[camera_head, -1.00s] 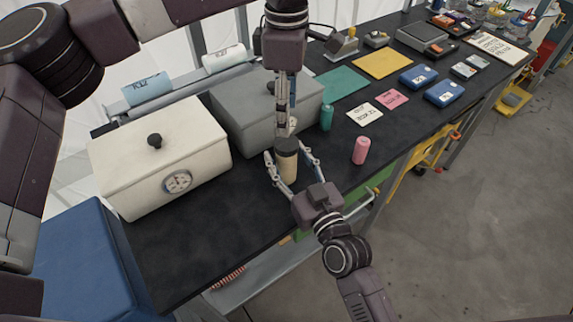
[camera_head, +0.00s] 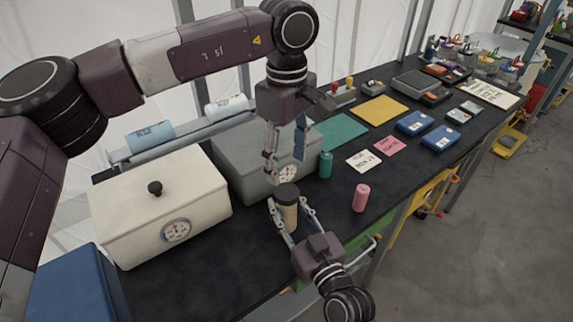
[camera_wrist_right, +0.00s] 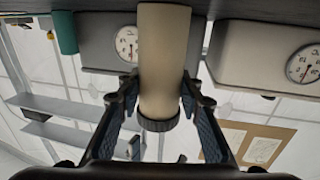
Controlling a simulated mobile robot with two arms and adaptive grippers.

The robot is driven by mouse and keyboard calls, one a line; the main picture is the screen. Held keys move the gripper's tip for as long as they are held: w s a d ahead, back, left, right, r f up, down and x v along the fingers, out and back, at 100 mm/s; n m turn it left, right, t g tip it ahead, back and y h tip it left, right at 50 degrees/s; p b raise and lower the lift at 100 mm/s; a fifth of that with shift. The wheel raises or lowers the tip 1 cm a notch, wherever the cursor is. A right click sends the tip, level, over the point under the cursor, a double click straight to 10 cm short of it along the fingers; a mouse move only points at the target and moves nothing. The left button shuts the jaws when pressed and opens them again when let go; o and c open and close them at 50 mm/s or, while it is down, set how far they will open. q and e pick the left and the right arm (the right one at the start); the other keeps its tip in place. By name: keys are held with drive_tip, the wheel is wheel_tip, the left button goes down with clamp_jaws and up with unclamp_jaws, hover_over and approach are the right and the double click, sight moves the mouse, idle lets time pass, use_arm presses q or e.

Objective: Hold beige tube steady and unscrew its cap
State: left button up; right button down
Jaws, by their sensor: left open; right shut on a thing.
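The beige tube (camera_head: 289,214) stands upright near the table's front edge, with its dark cap (camera_head: 287,193) on top. I cannot tell whether its base touches the table. My right gripper (camera_head: 284,222) is shut on the tube's body from the front. In the right wrist view the tube (camera_wrist_right: 164,60) shows upside down between the fingers (camera_wrist_right: 160,98), with the ridged cap (camera_wrist_right: 157,123) at the lower end. My left gripper (camera_head: 286,155) points down above the cap, open and empty, with a gap between its fingertips and the cap.
A grey box with a dial (camera_head: 235,165) stands just behind the tube, and a white box (camera_head: 125,215) stands to its left. A pink tube (camera_head: 360,198) and a teal tube (camera_head: 326,165) stand to the right. Bare black table lies between them.

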sight(286, 191)
use_arm(q)
drive_tip(key=m, duration=0.3)
drive_tip(key=shift+m, duration=0.4)
drive_tip(key=m, duration=0.3)
drive_tip(key=shift+m, duration=0.4)
drive_tip(key=m, duration=0.3)
drive_tip(key=shift+m, duration=0.3)
drive_tip(key=m, duration=0.5)
drive_tip(key=shift+f, duration=4)
drive_tip(key=shift+c, duration=0.2)
